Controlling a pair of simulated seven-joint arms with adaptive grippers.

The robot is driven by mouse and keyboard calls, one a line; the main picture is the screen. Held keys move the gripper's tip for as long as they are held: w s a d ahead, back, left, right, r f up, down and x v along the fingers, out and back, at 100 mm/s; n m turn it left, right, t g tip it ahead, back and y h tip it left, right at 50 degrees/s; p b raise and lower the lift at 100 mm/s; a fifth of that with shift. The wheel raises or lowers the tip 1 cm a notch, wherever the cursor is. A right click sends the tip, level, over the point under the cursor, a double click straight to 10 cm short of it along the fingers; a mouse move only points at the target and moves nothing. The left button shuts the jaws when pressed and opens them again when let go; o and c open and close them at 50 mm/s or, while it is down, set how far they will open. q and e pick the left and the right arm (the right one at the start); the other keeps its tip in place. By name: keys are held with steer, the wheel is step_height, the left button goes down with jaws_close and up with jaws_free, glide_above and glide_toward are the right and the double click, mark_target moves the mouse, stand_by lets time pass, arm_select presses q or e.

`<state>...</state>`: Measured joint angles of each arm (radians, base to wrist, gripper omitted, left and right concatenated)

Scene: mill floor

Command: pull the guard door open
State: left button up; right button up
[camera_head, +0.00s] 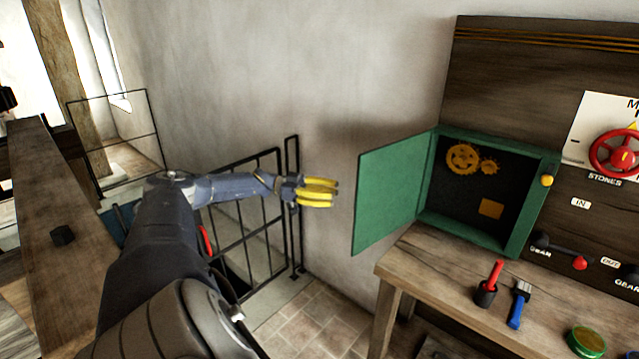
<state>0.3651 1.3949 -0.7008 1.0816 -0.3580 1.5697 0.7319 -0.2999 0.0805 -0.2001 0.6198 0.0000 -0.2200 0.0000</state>
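The green guard door (388,193) stands swung wide open to the left of its green cabinet (526,205), joined at the cabinet's left edge. The cabinet's dark inside shows yellow gears (463,159) and a small yellow-orange square plate (491,208). My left gripper (336,193), with yellow fingers, is just left of the door's free edge and appears apart from it. Nothing shows between its fingers, but their spacing is hard to judge. My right gripper is not in view.
The wooden bench (440,275) holds a red-handled tool in a dark cup (487,290), a blue-handled brush (519,304) and a green round tin (586,342). A red handwheel (614,154) and levers are at right. A black railing (250,215) stands behind my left arm.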

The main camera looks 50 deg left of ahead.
arm_select(q)
steer(key=shift+v, duration=1.85)
